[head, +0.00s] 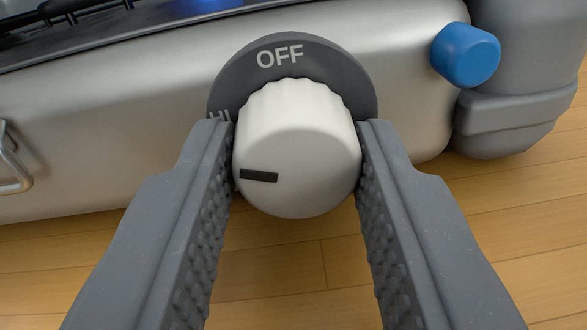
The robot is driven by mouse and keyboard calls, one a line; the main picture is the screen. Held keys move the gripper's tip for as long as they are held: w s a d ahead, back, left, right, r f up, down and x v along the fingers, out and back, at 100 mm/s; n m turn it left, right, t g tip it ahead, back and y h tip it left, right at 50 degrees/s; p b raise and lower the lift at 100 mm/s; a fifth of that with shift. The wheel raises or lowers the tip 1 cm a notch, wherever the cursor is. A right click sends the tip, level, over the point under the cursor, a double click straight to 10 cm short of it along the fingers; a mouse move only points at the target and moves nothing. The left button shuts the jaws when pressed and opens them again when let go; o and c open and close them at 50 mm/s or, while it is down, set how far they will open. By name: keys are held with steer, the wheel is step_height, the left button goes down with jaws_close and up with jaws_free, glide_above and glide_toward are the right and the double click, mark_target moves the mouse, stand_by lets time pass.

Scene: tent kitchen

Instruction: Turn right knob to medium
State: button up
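The white ribbed knob (298,145) sits in the middle of the head view, on the front of a silver stove (120,110). Its black mark points left, on the side of the "HI" label. A dark grey dial plate (335,65) behind it shows "OFF" at the top and part of "HI" at the left. The rest of the dial, including any medium label, is hidden by the knob and fingers. My gripper (296,150) has one grey finger on each side of the knob, both appearing to touch it.
A blue cap (465,55) sticks out at the stove's right end, beside a grey canister (525,80). A metal latch (12,160) is at the left edge. The wooden surface (290,260) below is clear.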

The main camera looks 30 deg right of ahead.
steer(key=shift+a, duration=0.1)
steer(key=shift+r+p, duration=0.1)
steer(key=shift+p, duration=0.3)
steer(key=shift+n+p, duration=0.3)
steer(key=shift+p, duration=0.05)
steer(key=n+p, duration=0.1)
steer(key=p, duration=0.2)
steer(key=shift+r+n, duration=0.15)
steer(key=shift+n, duration=0.25)
steer(key=n+p, duration=0.4)
steer(key=p, duration=0.2)
steer(key=shift+p, duration=0.4)
steer(key=shift+f+n+p, duration=0.2)
steer(key=shift+n+p, duration=0.6)
steer(key=shift+p, duration=0.05)
steer(key=o, duration=1)
steer(key=shift+f, duration=0.1)
